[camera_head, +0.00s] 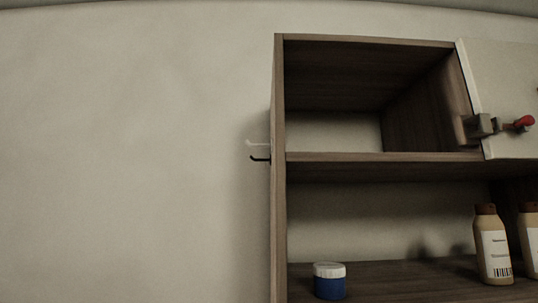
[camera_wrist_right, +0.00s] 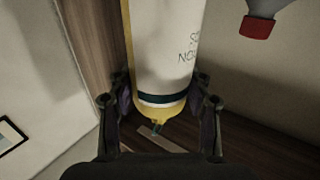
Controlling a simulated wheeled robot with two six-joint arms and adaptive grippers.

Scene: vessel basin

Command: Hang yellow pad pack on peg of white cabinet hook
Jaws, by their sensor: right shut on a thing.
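The white hook (camera_head: 258,142) sticks out from the left side of the wooden cabinet, just above a black hook (camera_head: 260,158). In the right wrist view, my right gripper (camera_wrist_right: 162,98) is shut on a yellow-edged pack (camera_wrist_right: 165,55) with a white label, dark print and a dark band near its yellow end. I take it to be the yellow pad pack; its far end is cut off by the frame. A small pale tab (camera_wrist_right: 155,136) shows beyond the yellow end. Neither gripper nor the pack shows in the head view.
The wooden cabinet (camera_head: 279,200) has an open upper compartment and a lower shelf. A blue jar with a white lid (camera_head: 329,281) and brown-capped bottles (camera_head: 493,250) stand on the shelf. A red-tipped handle (camera_head: 524,122) is at right. The wall left of the hooks is clear.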

